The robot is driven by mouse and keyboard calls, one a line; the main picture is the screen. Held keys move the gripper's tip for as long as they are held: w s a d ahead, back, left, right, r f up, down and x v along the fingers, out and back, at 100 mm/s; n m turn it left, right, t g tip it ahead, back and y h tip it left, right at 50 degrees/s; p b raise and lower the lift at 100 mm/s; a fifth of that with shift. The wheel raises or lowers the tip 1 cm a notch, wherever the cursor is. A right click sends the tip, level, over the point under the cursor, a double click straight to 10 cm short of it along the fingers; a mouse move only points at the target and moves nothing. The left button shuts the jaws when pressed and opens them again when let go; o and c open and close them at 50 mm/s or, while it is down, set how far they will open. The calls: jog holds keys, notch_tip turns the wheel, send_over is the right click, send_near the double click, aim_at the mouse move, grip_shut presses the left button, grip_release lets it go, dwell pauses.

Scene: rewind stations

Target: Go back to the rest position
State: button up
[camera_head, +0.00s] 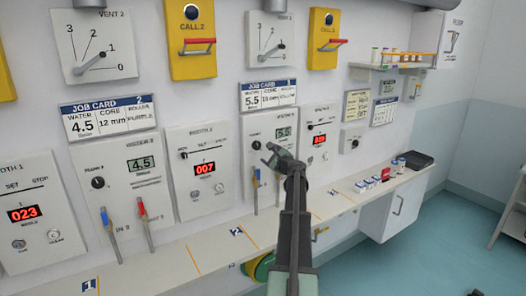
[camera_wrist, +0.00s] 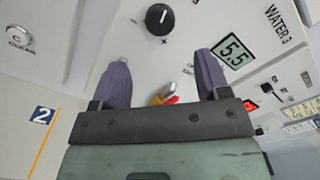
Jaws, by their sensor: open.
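My gripper (camera_head: 272,154) is raised in front of the right-hand water panel (camera_head: 250,128). In the wrist view its two purple-grey fingers (camera_wrist: 162,70) stand well apart with nothing held between them. Beyond them is the panel's black knob (camera_wrist: 159,18), which also shows in the head view (camera_head: 256,145). The panel's display (camera_wrist: 235,52) reads 5.5. A red and yellow handle (camera_wrist: 165,98) shows between the fingers, its lower part hidden by my gripper. I cannot tell the exact gap between fingertips and panel.
A narrow shelf (camera_head: 215,246) with numbered marks runs below the panels. Blue (camera_head: 108,222) and red (camera_head: 142,210) handles stick out by the left water panel. Yellow call boxes (camera_head: 192,38) hang above. Open floor (camera_head: 420,245) lies right.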

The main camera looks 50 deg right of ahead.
jog(key=shift+s+a, duration=0.25)
jog(key=shift+s, duration=0.35)
jog(key=a+f+n+g+y, duration=0.3)
jog(key=a+f+n, duration=0.3)
jog(key=a, duration=0.6)
jog(key=a+f+n+g+y, duration=0.3)
jog(key=a+n, duration=0.4)
jog(key=a, duration=0.5)
jog(key=a+f+n+g+y, duration=0.4)
jog(key=a+n, duration=0.3)
jog(key=a, duration=0.4)
jog(key=s+a+f+n+g+h, duration=0.1)
jog(key=s+a+n+g, duration=0.1)
jog(key=a, duration=0.9)
jog(key=s+a+f+n+g+h, duration=0.1)
jog(key=s+a+n, duration=0.3)
jog(key=a, duration=0.8)
jog(key=s+a+f+n+g+h, duration=0.1)
jog(key=a+n, duration=0.4)
jog(key=a, duration=0.7)
jog(key=s+f+g, duration=0.1)
jog(key=s+g, duration=0.1)
jog(key=shift+s+a+g, duration=0.15)
jog(key=shift+s+g, duration=0.15)
jog(key=shift+s, duration=0.05)
jog(key=shift+f, duration=0.1)
